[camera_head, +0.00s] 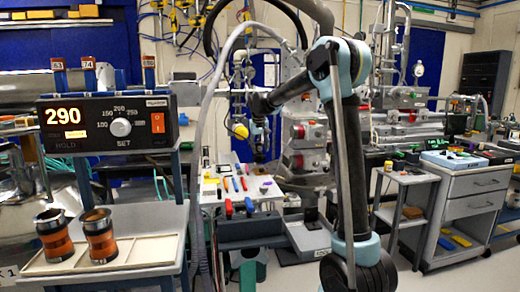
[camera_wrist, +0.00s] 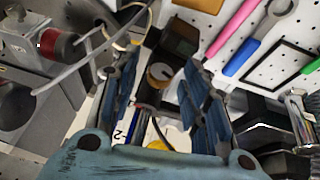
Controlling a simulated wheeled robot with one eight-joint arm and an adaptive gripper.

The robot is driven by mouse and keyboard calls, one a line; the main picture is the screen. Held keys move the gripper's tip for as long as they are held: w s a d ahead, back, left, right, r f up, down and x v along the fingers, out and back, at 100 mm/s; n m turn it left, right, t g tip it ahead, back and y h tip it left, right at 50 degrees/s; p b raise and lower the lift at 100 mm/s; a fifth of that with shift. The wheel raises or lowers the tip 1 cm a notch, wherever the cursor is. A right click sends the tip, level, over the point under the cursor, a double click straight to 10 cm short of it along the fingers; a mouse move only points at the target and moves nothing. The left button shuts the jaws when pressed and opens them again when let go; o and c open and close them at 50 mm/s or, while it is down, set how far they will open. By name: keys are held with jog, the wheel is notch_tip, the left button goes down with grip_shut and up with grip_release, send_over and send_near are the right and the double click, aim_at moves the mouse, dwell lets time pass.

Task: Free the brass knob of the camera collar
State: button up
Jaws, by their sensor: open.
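My gripper (camera_wrist: 161,88) is open in the wrist view, with a blue padded finger on each side and a clear gap between them. A small round part (camera_wrist: 160,75) with a pale face and a brass-coloured rim shows in that gap, beside a dark block (camera_wrist: 180,38). It may be the brass knob of the camera collar; I cannot tell for sure. No finger clearly touches it. In the head view my gripper (camera_head: 260,155) is small and dark, pointing down over the perforated white board (camera_head: 210,193). The knob and collar cannot be made out there.
A heater controller (camera_head: 108,122) and a drawer cart (camera_head: 470,195) flank the bench.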

grip_shut()
jog(key=shift+a+t+h, duration=0.25)
jog(key=shift+t+h, duration=0.05)
jog(key=shift+h, duration=0.5)
jog(key=shift+n+h, duration=0.3)
jog(key=shift+h, duration=0.3)
grip_release()
jog(key=v, duration=1.1)
jog(key=shift+s+r, duration=0.25)
jog(key=shift+s, duration=0.15)
